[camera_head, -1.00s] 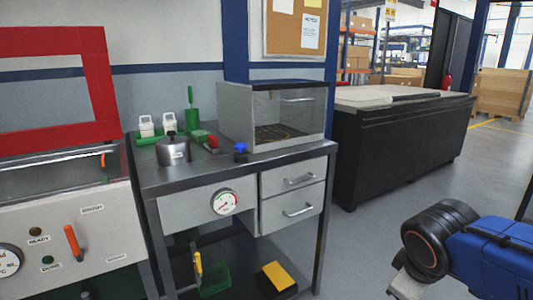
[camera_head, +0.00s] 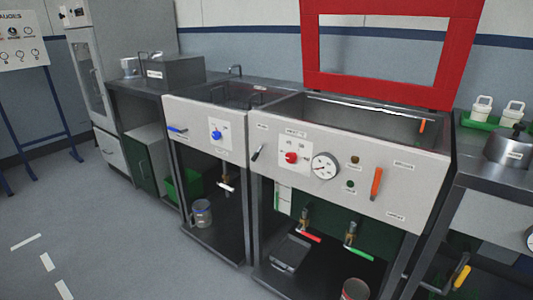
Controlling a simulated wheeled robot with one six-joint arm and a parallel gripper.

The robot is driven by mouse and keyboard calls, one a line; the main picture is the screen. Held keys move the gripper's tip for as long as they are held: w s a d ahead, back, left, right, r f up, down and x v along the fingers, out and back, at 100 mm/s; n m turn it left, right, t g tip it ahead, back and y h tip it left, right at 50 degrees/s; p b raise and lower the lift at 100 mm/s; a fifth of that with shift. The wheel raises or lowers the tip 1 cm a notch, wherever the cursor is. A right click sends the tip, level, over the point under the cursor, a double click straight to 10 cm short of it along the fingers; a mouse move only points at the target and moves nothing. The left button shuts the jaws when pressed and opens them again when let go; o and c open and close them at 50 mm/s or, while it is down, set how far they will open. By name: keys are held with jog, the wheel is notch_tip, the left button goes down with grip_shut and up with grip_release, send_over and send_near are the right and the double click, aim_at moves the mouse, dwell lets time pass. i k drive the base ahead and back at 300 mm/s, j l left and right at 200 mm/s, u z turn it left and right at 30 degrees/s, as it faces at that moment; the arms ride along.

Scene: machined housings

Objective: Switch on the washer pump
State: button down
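A grey machine front (camera_head: 330,195) with an open red-framed lid (camera_head: 312,45) stands at the centre right and looks like the washer. Its panel carries a small dark lever (camera_head: 257,152) at the left, a red knob (camera_head: 291,157), a round white gauge (camera_head: 325,167), a brown lamp (camera_head: 355,160), a green button or lamp (camera_head: 350,184) and an orange lever (camera_head: 376,183) slanting nearly upright. The small labels are too blurred to tell which control is the pump's. My gripper is not in view.
A sink unit (camera_head: 205,123) with a blue knob (camera_head: 216,134) and a blue lever (camera_head: 177,129) adjoins on the left. Below the washer are red-handled (camera_head: 309,236) and green-handled (camera_head: 359,252) valves. A steel bench (camera_head: 470,175) stands at right. The floor at front left is clear.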

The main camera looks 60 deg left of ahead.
aim_at(255, 154)
jog(key=u, duration=2.25)
